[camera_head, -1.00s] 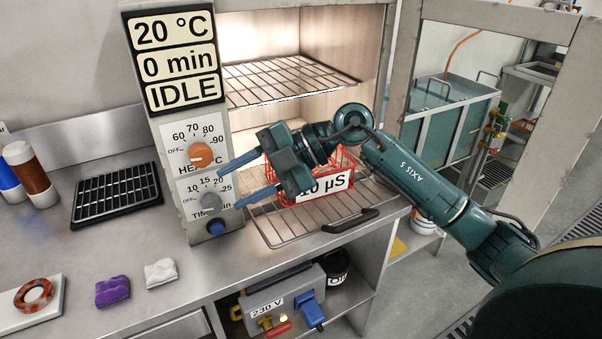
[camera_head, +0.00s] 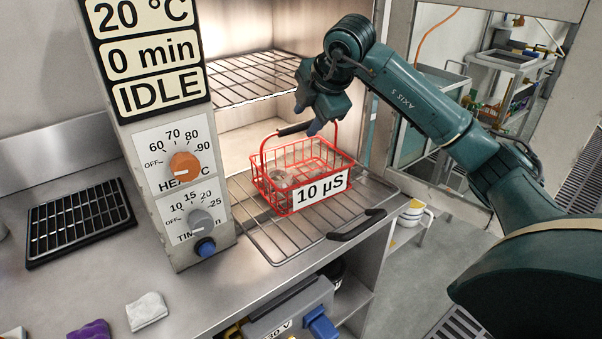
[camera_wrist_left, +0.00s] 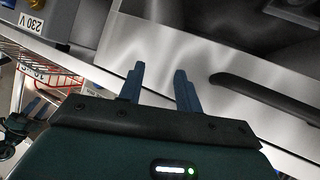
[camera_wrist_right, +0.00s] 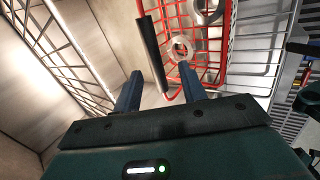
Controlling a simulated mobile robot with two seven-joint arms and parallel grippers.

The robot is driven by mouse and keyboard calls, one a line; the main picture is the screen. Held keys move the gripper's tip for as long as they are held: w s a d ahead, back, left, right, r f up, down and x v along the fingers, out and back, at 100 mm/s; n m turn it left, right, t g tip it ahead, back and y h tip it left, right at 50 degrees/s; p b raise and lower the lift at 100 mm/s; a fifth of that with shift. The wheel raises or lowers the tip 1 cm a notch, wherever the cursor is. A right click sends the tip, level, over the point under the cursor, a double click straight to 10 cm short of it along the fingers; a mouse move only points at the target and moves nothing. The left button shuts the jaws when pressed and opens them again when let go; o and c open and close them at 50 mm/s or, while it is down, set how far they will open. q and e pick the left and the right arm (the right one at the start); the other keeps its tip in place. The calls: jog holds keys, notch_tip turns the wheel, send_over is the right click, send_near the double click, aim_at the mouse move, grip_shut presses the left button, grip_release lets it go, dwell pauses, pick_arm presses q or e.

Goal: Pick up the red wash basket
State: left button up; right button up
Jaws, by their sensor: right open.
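The red wash basket (camera_head: 262,180), a wire basket labelled "10 µS", stands on the lower rack of the open oven. Its raised handle has a black grip (camera_head: 296,129). My right gripper (camera_head: 310,122) is open just above the grip, pointing down. In the right wrist view, the black grip (camera_wrist_right: 152,55) lies ahead of the fingertips (camera_wrist_right: 160,82), across the gap between them; I cannot tell whether they touch it. Pale rings (camera_wrist_right: 181,47) lie in the basket. My left gripper (camera_wrist_left: 156,78) is open and empty in the left wrist view, outside the head view.
The oven's control panel (camera_head: 160,130) stands close left of the basket. An upper wire rack (camera_head: 245,80) is behind it, and the lower rack (camera_head: 300,232) has a dark front handle (camera_head: 357,224). A black tray (camera_head: 80,222) and a white cloth (camera_head: 147,311) lie on the bench.

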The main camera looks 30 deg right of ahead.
aim_at(302, 123)
jog(key=shift+w+d+p+x, duration=0.15)
jog(key=shift+x, duration=1.25)
jog(key=shift+w+d+p+x, duration=0.1)
jog(key=shift+p+x, duration=0.05)
jog(key=shift+x, duration=1.2)
jog(key=shift+r, duration=0.2)
jog(key=shift+c, duration=0.3)
grip_shut()
jog(key=shift+r, duration=0.2)
